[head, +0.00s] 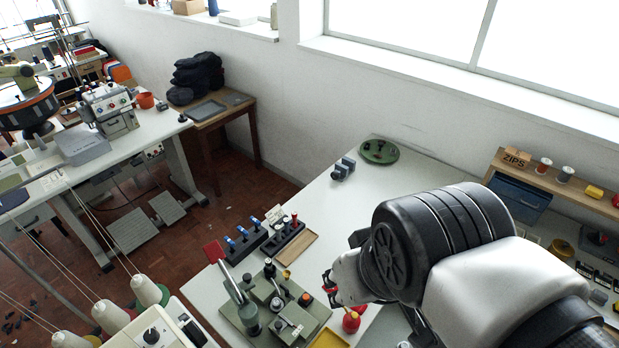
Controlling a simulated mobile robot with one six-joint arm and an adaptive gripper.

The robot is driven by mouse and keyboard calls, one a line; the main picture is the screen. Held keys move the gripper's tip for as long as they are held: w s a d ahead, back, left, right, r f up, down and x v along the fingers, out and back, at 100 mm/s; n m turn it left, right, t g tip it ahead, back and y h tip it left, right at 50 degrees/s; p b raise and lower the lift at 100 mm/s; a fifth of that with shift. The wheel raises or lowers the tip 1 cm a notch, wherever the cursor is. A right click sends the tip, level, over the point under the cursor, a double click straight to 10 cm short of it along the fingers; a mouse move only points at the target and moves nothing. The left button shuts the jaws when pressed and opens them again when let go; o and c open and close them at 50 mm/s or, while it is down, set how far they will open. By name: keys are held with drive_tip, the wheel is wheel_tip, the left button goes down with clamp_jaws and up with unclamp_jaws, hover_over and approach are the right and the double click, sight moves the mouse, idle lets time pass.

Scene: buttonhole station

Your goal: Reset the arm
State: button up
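My arm reaches in from the lower right and bends over the white table (343,207). Its end points down and left beside the green buttonhole device. My gripper (331,291) shows only in part, as small red and dark pieces at the end of the pale wrist. The arm's own links hide much of it. I cannot tell whether its fingers are open or shut, or whether anything is between them. A red bottle (351,321) stands just below the wrist in the picture.
The green device (252,317) with its lever is close left of the gripper. Dark tool racks (243,241), a wooden tray (297,249) and a yellow tray (329,340) are near. A round green plate (379,151) lies at the back. A shelf (517,168) stands right.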

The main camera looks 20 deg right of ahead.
drive_tip(key=shift+s, duration=0.25)
drive_tip(key=shift+f, duration=0.1)
